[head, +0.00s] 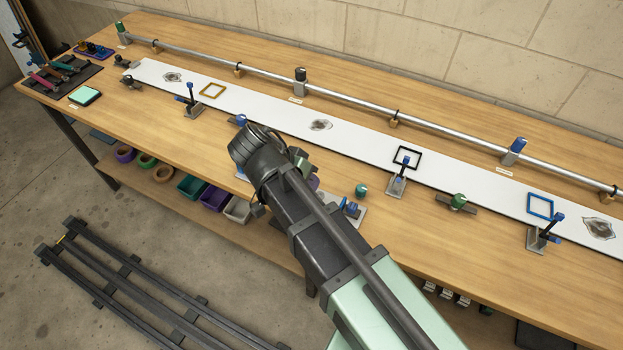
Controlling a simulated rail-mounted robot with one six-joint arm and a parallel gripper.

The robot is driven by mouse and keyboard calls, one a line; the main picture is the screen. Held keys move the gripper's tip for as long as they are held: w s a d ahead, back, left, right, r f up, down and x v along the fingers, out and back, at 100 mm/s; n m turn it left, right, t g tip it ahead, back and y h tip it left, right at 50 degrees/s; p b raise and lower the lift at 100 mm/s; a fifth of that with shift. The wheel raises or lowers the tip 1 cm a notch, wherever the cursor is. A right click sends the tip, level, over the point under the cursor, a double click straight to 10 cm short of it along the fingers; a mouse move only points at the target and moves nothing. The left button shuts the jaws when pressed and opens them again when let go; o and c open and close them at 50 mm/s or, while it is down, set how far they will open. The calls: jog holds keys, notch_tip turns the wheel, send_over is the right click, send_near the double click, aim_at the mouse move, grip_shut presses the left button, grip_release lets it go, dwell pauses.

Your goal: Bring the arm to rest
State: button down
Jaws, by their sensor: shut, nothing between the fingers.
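My arm reaches in from the lower right, with a pale green link and a dark forearm. The dark end of my arm with my gripper (258,142) is over the front part of the wooden bench (180,125). The fingers cannot be made out from this angle. No object shows held at the arm's end. The arm hides part of the bench's front edge and some small parts behind it.
A long white strip (350,135) with square frames and dark marked patches lies along the bench. A metal tube (230,65) runs behind it on stands. Clamps stand along the strip. Coloured bins (190,187) sit below. A dark rail track (120,280) lies on the floor.

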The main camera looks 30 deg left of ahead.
jog(key=w+d+g+y, duration=0.1)
jog(key=w+d, duration=0.2)
jog(key=d, duration=1)
jog(key=w+d+f+g+y+p, duration=0.1)
jog(key=w+d, duration=0.3)
jog(key=d, duration=1)
jog(key=w+d+g+y, duration=0.3)
jog(key=d, duration=1.1)
jog(key=shift+w+f+n+p, duration=0.2)
jog(key=shift+f+n+p, duration=0.1)
jog(key=shift+f+p, duration=0.1)
